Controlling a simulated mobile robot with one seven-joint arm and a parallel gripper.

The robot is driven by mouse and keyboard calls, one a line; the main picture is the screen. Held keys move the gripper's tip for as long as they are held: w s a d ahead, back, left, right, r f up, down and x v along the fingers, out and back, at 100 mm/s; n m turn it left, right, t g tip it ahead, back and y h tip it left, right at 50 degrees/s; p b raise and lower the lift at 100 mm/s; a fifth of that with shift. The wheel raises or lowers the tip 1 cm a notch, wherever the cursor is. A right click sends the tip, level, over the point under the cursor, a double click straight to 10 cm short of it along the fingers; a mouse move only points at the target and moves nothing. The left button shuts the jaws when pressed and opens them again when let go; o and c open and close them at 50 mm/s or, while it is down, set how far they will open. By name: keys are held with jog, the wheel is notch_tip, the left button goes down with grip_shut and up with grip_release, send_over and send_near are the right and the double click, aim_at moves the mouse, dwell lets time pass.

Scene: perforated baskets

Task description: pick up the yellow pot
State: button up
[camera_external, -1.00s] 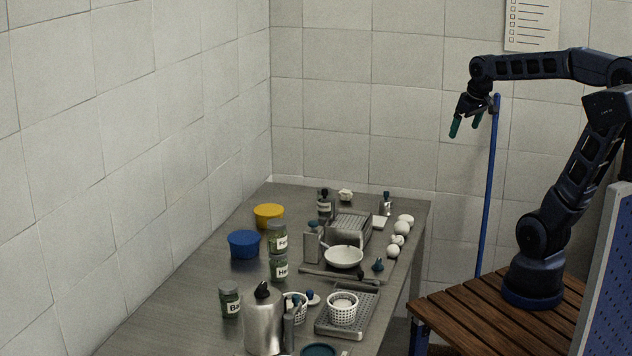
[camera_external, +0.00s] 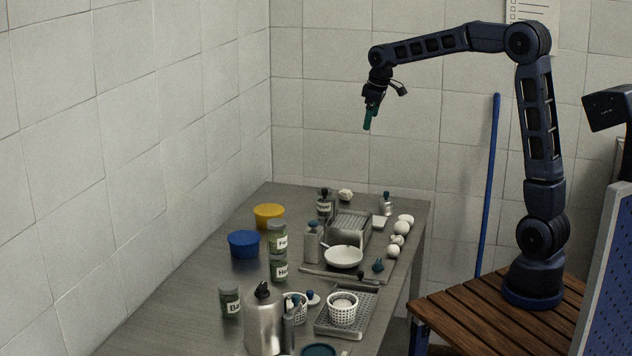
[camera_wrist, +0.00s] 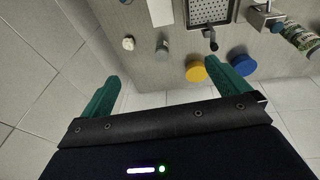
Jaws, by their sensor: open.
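The yellow pot (camera_external: 268,216) is a short round tub near the far left edge of the counter, beside the wall. It also shows in the wrist view (camera_wrist: 196,72), next to the tip of my right-hand finger in that picture but well beyond it. My gripper (camera_external: 369,122) is high above the far right part of the counter, to the right of the pot and apart from it. Its two green fingers are spread with nothing between them, as the wrist view (camera_wrist: 172,88) shows.
A blue tub (camera_external: 244,245) stands just in front of the yellow pot. Labelled jars (camera_external: 278,240), a metal grater-like box (camera_external: 349,230) and a white bowl (camera_external: 344,257) crowd the middle of the counter (camera_external: 190,290). A blue pole (camera_external: 489,180) stands behind my arm. The tiled wall borders the left.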

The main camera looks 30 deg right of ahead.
jog(key=w+a+f+n+g, duration=0.1)
jog(key=w+a+f+n, duration=0.1)
jog(key=w+a+f, duration=0.5)
jog(key=w+a+f+n, duration=0.2)
jog(key=w+a+f, duration=0.25)
jog(key=a, duration=0.35)
jog(key=n+g, duration=0.1)
jog(key=n, duration=0.1)
send_near(269, 209)
jog(key=shift+d+f+y, duration=0.3)
jog(key=shift+d, duration=0.25)
jog(key=shift+n, duration=0.3)
jog(key=shift+w+a+f, duration=0.1)
jog(key=shift+a+f, duration=0.2)
jog(key=shift+f, duration=1.5)
jog(key=shift+w+a+f, duration=0.1)
jog(key=shift+a+f, duration=0.2)
jog(key=shift+f, duration=1.5)
jog(key=shift+a+f, duration=0.3)
jog(key=shift+f, duration=1.55)
jog(key=c, duration=0.6)
